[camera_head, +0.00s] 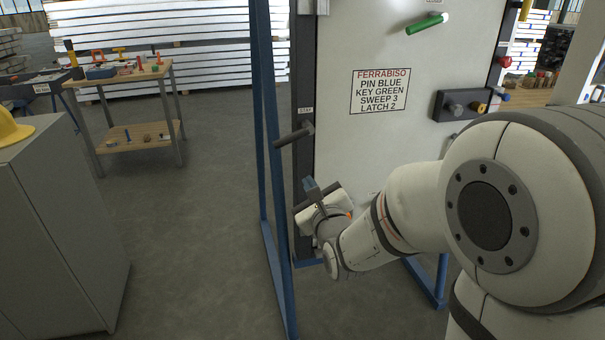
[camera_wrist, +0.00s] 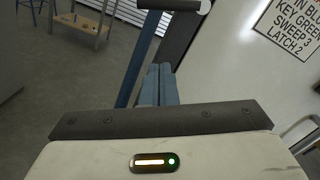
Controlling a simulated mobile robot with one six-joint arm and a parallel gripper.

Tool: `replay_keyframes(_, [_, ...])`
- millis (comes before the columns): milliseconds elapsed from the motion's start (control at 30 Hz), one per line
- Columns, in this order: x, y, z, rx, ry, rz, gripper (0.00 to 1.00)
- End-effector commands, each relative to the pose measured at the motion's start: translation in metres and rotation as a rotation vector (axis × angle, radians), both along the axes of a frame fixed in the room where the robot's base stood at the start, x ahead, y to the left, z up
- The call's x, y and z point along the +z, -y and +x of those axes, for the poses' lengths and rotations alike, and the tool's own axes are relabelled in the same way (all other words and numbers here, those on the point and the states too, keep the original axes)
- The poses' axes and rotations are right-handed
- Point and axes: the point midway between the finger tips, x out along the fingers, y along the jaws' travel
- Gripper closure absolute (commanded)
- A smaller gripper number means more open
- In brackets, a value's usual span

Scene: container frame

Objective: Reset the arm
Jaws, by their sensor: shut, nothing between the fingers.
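My arm reaches in from the right in the head view. My gripper (camera_head: 310,184) is low in front of the left edge of a white door panel (camera_head: 340,150). Its blue-grey fingers are together and empty, and they also show closed in the wrist view (camera_wrist: 159,84). A dark handle bar (camera_head: 294,135) sticks out from the door's left edge, above and apart from the fingers. It shows at the top of the wrist view (camera_wrist: 172,4).
A blue frame post (camera_head: 262,140) stands just left of the gripper. The panel bears a sign (camera_head: 380,91), a green handle (camera_head: 426,24) and a dark block with knobs (camera_head: 462,105). A grey cabinet (camera_head: 60,215) and a tool table (camera_head: 122,77) stand left. Open floor lies between.

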Motion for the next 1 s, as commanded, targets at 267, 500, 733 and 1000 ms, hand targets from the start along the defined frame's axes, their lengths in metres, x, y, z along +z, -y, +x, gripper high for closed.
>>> replay_keyframes(267, [0.009,0.011,-0.015,-0.014,-0.019,-0.104,1.0])
replay_keyframes(500, [0.036,0.044,-0.029,-0.003,-0.138,-0.663,1.0])
replay_keyframes(733, [0.059,0.081,-0.067,0.191,-0.266,-1.242,1.0])
replay_keyframes(1000, [0.096,0.118,-0.139,0.665,-0.328,-1.789,1.0])
